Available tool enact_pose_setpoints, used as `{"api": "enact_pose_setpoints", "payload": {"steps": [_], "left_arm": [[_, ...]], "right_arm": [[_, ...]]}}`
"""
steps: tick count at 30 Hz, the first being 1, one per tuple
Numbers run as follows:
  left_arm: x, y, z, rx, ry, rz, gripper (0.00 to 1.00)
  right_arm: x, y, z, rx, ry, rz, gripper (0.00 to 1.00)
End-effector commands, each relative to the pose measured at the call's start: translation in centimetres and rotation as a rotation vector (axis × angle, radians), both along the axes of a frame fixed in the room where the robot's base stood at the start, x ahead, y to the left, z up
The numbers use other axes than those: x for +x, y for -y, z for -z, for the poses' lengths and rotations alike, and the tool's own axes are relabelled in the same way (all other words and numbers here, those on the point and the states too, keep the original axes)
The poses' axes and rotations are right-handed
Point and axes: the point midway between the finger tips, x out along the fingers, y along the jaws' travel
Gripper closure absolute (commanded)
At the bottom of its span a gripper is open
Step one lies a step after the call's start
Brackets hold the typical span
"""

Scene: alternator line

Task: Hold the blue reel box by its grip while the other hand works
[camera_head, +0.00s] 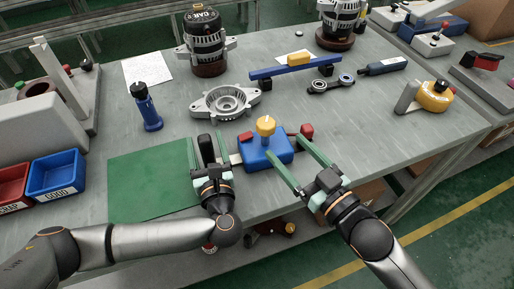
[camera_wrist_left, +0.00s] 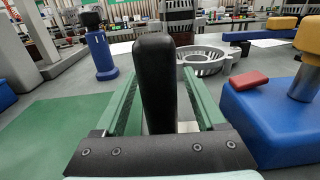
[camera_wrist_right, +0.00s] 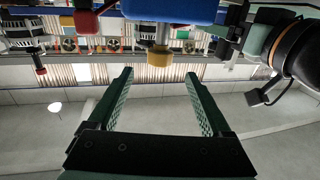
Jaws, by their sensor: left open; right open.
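The blue reel box (camera_head: 262,153) stands on the grey bench with a yellow knob (camera_head: 266,125) on top and a red part at its right. Its black upright grip (camera_head: 206,150) is on its left side. My left gripper (camera_head: 207,144) is open, with a finger on each side of the grip; the grip also stands between the fingers in the left wrist view (camera_wrist_left: 155,80). Whether they touch is unclear. My right gripper (camera_head: 286,149) is open and empty by the box's right front. The right wrist view shows the box (camera_wrist_right: 170,10) upside down, beyond the fingertips.
A green mat (camera_head: 150,185) lies left of the grip. A blue bottle-like tool (camera_head: 147,108) and a grey metal housing (camera_head: 226,103) stand behind. Blue (camera_head: 56,176) and red bins are at the far left. A yellow round tool (camera_head: 433,97) is at the right.

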Motion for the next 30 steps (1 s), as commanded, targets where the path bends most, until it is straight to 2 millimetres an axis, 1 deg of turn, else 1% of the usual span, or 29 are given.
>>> {"api": "enact_pose_setpoints", "payload": {"steps": [4,8,15,21,25,30], "left_arm": [[-0.6,0.2,0.1,-0.001,-0.004,0.002,0.28],[-2.2,0.6,0.2,-0.002,-0.006,0.004,0.28],[-6.9,1.6,0.2,-0.004,-0.007,0.002,0.28],[-10.1,2.3,0.1,-0.002,-0.004,0.001,0.28],[-11.3,2.6,0.1,0.000,-0.002,0.000,0.28],[-11.7,2.7,0.0,0.000,0.000,-0.001,0.28]], "right_arm": [[0.0,0.0,0.0,0.000,0.000,0.000,0.17],[0.0,0.0,0.0,0.000,0.000,0.000,0.17],[0.0,0.0,0.0,0.000,0.000,0.000,0.17],[0.0,0.0,0.0,0.000,0.000,0.000,0.17],[0.0,0.0,0.0,0.000,0.000,0.000,0.17],[0.0,0.0,0.0,0.000,0.000,0.000,0.17]]}}
